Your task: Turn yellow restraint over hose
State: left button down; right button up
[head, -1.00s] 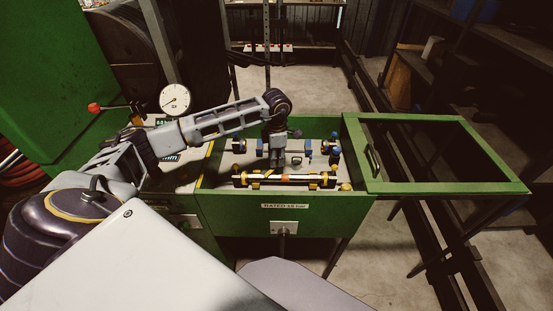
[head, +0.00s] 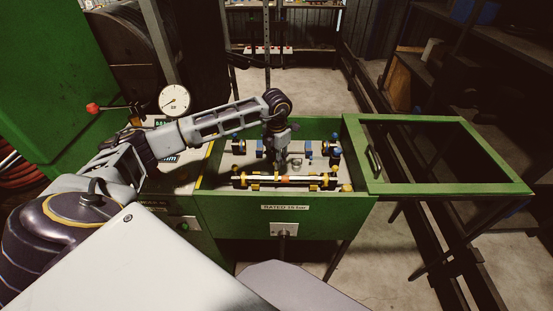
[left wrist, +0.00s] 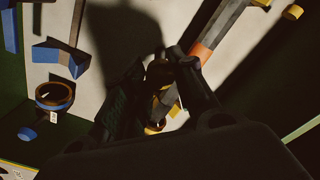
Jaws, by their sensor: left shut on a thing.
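A dark hose with an orange band (head: 285,179) lies along the front of the open green box. Yellow restraint pieces show near its ends, one at the right (head: 325,181). My left gripper (head: 281,168) reaches down into the box, just behind the middle of the hose. In the left wrist view, the gripper (left wrist: 178,78) is shut on a dark part that appears to belong to the yellow restraint (left wrist: 154,129); shadow hides most of the grip. The hose's orange band (left wrist: 200,53) shows beyond the fingers. My right gripper is out of view.
The green box's front wall (head: 285,222) stands close to the hose. Its framed lid (head: 440,185) lies open to the right. Blue fittings (head: 333,150) line the back of the box. A pressure gauge (head: 174,99) stands at the left.

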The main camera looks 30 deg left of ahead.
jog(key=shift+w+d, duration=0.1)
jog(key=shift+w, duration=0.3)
pick_arm(q)
jog(key=c, duration=1.1)
grip_release()
jog(key=shift+c, duration=0.2)
jog(key=shift+r, duration=0.85)
notch_tip(320, 180, up, 10)
jog(key=shift+r, duration=0.2)
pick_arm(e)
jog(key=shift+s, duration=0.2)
pick_arm(q)
jog(key=shift+f, duration=0.1)
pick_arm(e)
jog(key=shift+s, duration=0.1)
